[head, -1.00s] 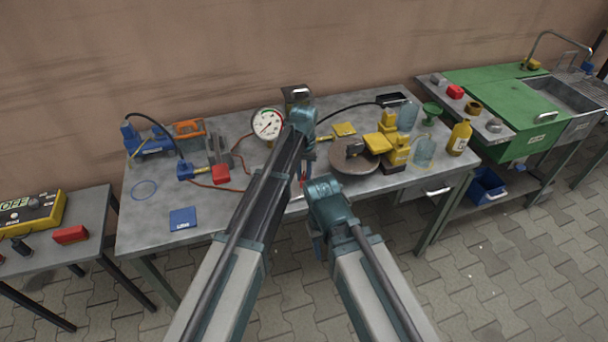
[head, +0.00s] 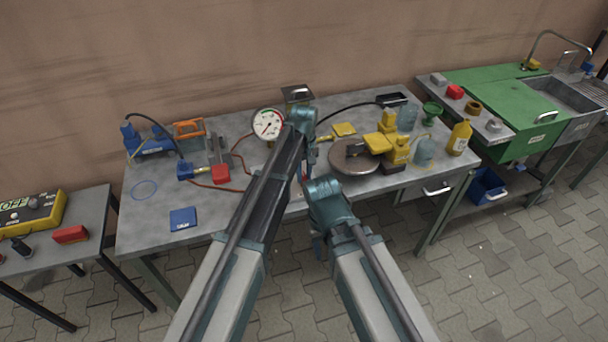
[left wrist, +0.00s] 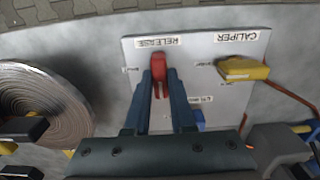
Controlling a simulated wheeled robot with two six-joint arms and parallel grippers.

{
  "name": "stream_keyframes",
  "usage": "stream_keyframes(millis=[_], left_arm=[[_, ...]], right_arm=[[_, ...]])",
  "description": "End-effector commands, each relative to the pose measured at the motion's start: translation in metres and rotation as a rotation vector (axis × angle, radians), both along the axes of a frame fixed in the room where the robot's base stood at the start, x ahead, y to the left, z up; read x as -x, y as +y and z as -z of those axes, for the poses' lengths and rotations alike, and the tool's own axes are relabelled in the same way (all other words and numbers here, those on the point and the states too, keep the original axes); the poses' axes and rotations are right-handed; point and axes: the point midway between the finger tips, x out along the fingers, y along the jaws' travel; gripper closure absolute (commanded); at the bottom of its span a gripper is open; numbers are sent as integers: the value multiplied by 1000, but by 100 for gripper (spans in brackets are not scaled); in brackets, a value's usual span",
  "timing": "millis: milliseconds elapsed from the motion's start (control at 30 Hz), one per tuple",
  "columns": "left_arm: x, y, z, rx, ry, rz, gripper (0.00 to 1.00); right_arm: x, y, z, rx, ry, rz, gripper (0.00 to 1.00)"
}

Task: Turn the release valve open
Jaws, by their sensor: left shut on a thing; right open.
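The release valve's red handle (left wrist: 158,80) stands on a pale panel (left wrist: 205,45) under a RELEASE label in the left wrist view, where the lettering appears upside down. My left gripper (left wrist: 161,84) is shut on this handle, one finger on each side. Small marks beside the handle are too small to read. In the head view my left gripper (head: 307,150) is over the bench, mostly hidden by its own wrist and arm, which also cover most of the panel. My right gripper (head: 318,246) is open and empty in front of the bench edge, partly hidden by its wrist.
A yellow handle (left wrist: 243,68) labelled CALIPER and a blue handle (left wrist: 198,118) share the panel. A round disc (head: 354,157) lies right of my left gripper; a pressure gauge (head: 268,124) stands to its left. The bench's left front (head: 150,225) is largely clear.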

Motion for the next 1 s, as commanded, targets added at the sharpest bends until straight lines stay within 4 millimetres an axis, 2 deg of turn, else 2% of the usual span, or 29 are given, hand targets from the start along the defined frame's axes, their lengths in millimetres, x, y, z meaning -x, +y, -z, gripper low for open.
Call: stream_keyframes(millis=[367, 400, 567, 1000], left_arm=[[0, 0, 0, 0, 0, -7, 100], [0, 0, 0, 0, 0, -7, 76], [0, 0, 0, 0, 0, -6, 48], [0, 0, -5, 0, 0, -5, 48]], right_arm=[[0, 0, 0, 0, 0, 0, 50], [0, 0, 0, 0, 0, 0, 50], [0, 0, 0, 0, 0, 0, 50], [0, 0, -5, 0, 0, 0, 50]])
